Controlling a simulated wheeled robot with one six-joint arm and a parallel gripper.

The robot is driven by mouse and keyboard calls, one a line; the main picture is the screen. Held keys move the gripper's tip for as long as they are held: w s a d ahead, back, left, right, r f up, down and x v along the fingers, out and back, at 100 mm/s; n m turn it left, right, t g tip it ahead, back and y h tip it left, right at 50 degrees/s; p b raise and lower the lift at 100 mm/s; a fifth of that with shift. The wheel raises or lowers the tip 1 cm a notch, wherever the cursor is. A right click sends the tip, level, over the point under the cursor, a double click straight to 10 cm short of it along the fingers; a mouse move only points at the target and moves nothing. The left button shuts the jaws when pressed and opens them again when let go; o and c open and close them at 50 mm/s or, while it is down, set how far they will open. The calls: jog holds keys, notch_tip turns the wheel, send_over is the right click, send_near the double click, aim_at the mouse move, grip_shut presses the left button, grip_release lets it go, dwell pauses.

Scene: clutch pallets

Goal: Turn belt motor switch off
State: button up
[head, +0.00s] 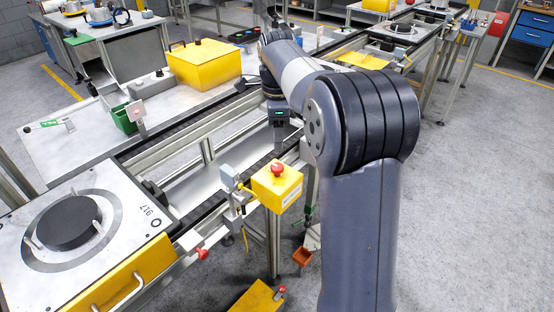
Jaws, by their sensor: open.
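A yellow control box (272,192) with a red mushroom button (277,169) on top is mounted at the front side of the conveyor, near the middle of the head view. A small grey box (229,178) with a yellow cable sits just left of it on the rail. No label is readable, so I cannot tell which of these is the belt motor switch. My gripper (279,146) points down over the conveyor, above and behind the yellow box and apart from it. It is open and empty, small in view.
A pallet (130,205) with a dark round clutch disc (68,222) and yellow handle sits on the conveyor at left. A table behind holds a yellow case (203,65) and a green bin (124,118). Open floor lies right.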

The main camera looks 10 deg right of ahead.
aim_at(277, 166)
notch_tip(277, 166, down, 10)
jog(key=shift+f, duration=0.25)
dwell(0.3)
jog(key=c, duration=1)
